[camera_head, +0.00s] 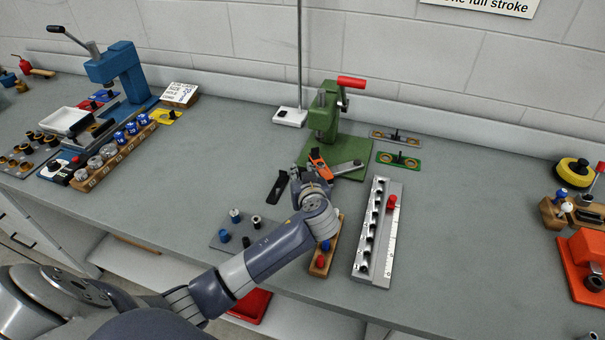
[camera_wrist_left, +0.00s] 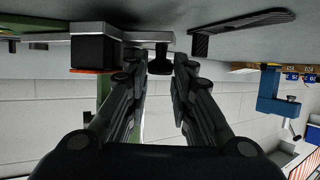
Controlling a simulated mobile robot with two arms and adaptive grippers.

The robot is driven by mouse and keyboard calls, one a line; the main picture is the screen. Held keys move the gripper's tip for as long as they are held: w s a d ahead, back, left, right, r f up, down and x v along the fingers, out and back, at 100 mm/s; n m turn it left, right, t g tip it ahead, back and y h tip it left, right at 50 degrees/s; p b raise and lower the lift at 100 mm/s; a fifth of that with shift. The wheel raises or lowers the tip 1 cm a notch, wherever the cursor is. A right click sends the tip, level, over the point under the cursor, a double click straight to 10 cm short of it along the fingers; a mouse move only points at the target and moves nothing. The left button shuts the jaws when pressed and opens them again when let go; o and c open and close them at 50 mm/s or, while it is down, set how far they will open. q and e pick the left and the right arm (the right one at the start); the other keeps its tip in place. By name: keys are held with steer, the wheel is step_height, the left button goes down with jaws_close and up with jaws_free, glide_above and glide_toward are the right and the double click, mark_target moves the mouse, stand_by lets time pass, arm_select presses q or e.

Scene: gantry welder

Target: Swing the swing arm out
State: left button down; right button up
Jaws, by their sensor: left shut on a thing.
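The swing arm shows as a flat grey bar (camera_head: 347,167) low at the front of the green press (camera_head: 326,122), over the press's green base. It also shows in the wrist view as a grey bar (camera_wrist_left: 88,37), upside down, with a black block on it. My left gripper (camera_head: 311,174) is at the left end of the bar; its fingertips are mostly hidden by my wrist in the head view. In the wrist view my left gripper (camera_wrist_left: 159,68) is shut on a black knob (camera_wrist_left: 160,62) at the bar's end. My right gripper is not in view.
A black flat piece (camera_head: 278,187) lies just left of my gripper. A grey rail with slots (camera_head: 377,240) and a wooden block (camera_head: 319,262) lie in front. A blue press (camera_head: 122,72) stands at the left.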

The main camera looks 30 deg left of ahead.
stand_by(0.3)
arm_select(q)
steer(key=c, duration=1.7)
jaws_free()
steer(key=shift+o, duration=0.2)
step_height(320, 180, up, 10)
steer(key=shift+a, duration=0.1)
